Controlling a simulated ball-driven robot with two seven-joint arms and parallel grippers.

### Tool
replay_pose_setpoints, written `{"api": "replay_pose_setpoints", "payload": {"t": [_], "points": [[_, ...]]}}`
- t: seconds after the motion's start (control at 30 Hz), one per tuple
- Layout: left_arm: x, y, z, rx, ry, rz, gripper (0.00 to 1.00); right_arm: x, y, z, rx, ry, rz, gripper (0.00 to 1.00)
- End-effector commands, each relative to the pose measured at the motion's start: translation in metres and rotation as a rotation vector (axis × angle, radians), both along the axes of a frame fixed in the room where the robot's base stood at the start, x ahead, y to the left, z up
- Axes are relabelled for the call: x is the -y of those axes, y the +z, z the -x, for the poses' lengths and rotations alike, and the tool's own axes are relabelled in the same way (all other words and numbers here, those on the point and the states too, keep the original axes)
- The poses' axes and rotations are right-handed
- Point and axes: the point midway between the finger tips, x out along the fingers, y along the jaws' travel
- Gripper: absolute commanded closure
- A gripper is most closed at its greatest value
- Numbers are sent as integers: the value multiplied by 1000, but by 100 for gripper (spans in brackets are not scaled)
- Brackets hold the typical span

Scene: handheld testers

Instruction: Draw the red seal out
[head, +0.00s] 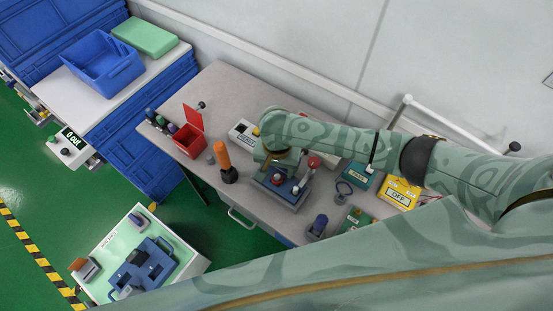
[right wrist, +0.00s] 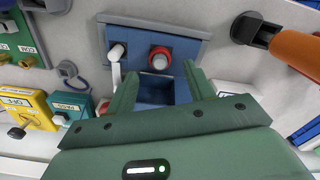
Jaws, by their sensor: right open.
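The red seal (right wrist: 160,58) is a round red piece set in a dark ring on the blue face of a tester (right wrist: 190,45). In the head view the red seal (head: 277,178) shows on the blue tester (head: 293,197) on the bench. A square dark opening lies beside the seal in the wrist view, nearer my fingers. My right gripper (right wrist: 160,88) is open, its green fingers apart on either side of that opening, with the seal a little beyond their tips. My left gripper is not in view.
A white lever (right wrist: 116,62) stands on the tester beside the seal. An orange-handled tool (head: 222,158) stands to the left, a red open box (head: 188,138) beyond it. Teal (head: 357,176) and yellow (head: 400,193) boxes stand to the right. The bench's left front is mostly clear.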

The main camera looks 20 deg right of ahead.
Motion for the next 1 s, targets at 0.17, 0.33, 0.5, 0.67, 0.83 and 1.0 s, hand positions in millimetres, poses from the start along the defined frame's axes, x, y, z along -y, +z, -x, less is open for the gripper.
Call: {"api": "replay_pose_setpoints", "payload": {"t": [0.17,0.33,0.5,0.67,0.83,1.0], "points": [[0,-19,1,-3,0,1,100,0,-31,0,-1,0,0,47],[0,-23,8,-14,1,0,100,0,-40,0,0,0,-1,47],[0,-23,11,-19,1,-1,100,0,-40,0,1,1,0,47],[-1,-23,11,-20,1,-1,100,0,-40,0,1,1,0,61],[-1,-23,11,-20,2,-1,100,0,-40,0,1,0,0,94],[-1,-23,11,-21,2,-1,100,0,-40,0,1,0,0,99]]}}
